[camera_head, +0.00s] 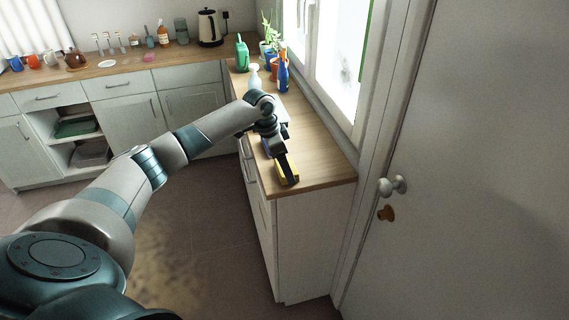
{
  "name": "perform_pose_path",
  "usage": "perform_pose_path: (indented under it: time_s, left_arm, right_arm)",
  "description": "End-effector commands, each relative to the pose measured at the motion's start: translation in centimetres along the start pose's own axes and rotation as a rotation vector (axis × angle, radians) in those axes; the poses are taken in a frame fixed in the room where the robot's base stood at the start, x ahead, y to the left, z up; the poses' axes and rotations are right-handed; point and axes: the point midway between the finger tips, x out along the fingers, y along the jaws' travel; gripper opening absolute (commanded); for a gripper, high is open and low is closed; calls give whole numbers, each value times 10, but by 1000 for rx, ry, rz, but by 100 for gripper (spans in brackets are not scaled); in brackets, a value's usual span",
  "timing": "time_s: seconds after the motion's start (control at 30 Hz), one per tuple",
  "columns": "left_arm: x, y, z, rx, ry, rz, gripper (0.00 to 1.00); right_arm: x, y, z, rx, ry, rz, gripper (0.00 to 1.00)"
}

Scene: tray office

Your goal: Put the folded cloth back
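My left gripper (283,160) reaches down over the near end of the wooden counter by the window. A small yellow block-like thing (295,178) lies on the counter right at its fingertips. I cannot tell whether this is the folded cloth or a sponge, or whether the fingers touch it. The finger gap is hidden by the steep angle and the dark fingers. No other thing is clearly the folded cloth. My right gripper is out of view.
The window counter (325,168) is bare to the right of my gripper. A white spray bottle (254,78), a blue bottle (283,75) and a green watering can (242,54) stand farther back. An open shelf (62,147) holds a green item (76,128). A white door (480,170) stands at right.

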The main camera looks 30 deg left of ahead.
Motion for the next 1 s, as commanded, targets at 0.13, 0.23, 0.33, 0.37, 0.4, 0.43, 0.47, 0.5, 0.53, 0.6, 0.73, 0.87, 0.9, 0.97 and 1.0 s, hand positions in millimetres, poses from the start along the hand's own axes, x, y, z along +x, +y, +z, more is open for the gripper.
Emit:
perform_pose_path:
  time_s: [0.13,0.23,0.33,0.37,0.4,0.43,0.47,0.5,0.53,0.6,0.73,0.87,0.9,0.97,1.0]
  left_arm:
    - [2,0,1,0,0,0,60]
    - [2,0,1,0,1,0,96]
    - [2,0,1,0,0,0,96]
    - [2,0,1,0,0,0,96]
    - [2,0,1,0,0,0,96]
    - [2,0,1,0,0,0,96]
    - [2,0,1,0,0,0,96]
    - [2,0,1,0,0,0,96]
    - [2,0,0,0,0,0,96]
    - [1,0,0,0,1,-1,96]
    - [-6,-1,0,0,2,-2,96]
    - [-18,-1,0,-1,2,-1,96]
    - [-24,-1,0,0,2,-1,96]
    - [-33,-1,0,1,1,-3,96]
    - [-40,-2,0,1,3,-4,96]
  right_arm:
    - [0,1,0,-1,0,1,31]
    - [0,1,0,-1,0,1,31]
    - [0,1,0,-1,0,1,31]
    - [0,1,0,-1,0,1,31]
    - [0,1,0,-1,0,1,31]
    - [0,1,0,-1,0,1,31]
    - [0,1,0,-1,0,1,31]
    - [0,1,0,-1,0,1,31]
    - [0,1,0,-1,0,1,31]
    - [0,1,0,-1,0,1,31]
    - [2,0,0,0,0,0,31]
    - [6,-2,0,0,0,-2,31]
    - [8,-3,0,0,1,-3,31]
    - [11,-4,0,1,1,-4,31]
    - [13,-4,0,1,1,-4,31]
